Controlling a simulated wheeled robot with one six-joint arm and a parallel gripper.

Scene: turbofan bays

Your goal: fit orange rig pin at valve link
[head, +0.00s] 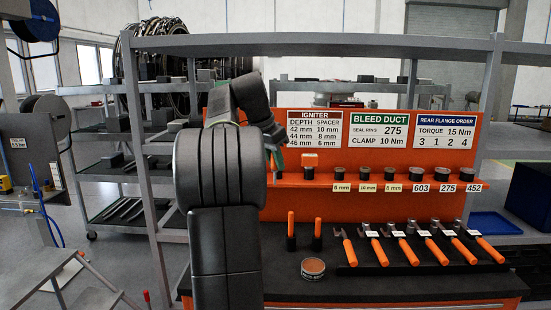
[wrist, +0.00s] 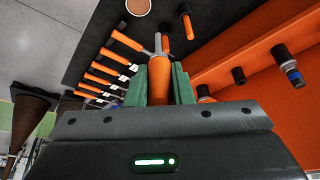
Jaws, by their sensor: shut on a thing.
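In the wrist view my gripper (wrist: 158,88) has its green fingers closed on the orange rig pin (wrist: 159,72), which has an orange body and a thin grey tip pointing away from the palm. The pin is held above the bench, clear of the rack as far as I can see. In the head view my gripper (head: 279,160) shows only partly, beside my dark arm and in front of the orange panel. The held pin is hard to make out there. I cannot identify the valve link in either view.
An orange panel (head: 390,205) with signs and a shelf of dark sockets stands behind the bench. Several orange-handled tools (head: 377,247) lie on a dark mat. Two orange-topped pieces (head: 291,225) stand upright near a round tin (head: 313,268). Grey shelving posts (head: 490,85) stand nearby.

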